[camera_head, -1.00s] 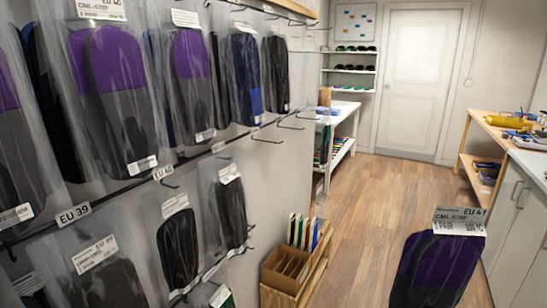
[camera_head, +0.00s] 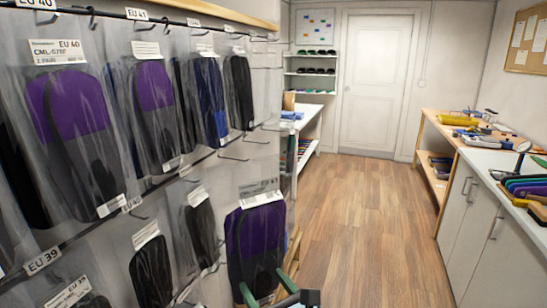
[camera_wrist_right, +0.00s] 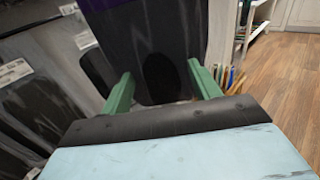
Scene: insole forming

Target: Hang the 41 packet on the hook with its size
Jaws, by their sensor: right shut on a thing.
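The 41 packet (camera_head: 255,240), a clear bag of purple and dark grey insoles with a white header card, is upright at the lower middle of the head view. My right gripper (camera_head: 268,283) is shut on its lower part with green fingers. In the right wrist view the packet (camera_wrist_right: 150,50) rises between the fingers (camera_wrist_right: 162,92). The EU 41 tag (camera_head: 136,14) is on the upper rail at the left, and a purple packet (camera_head: 153,88) hangs below it. The held packet is in front of the rack's right end, apart from that tag. My left gripper is out of view.
Other packets hang close together, such as an EU 40 packet (camera_head: 70,120) and a blue one (camera_head: 211,95). Bare hooks (camera_head: 235,157) jut out at the rack's right end. The wooden floor (camera_head: 350,220) is clear. A cabinet with a worktop (camera_head: 490,175) stands right.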

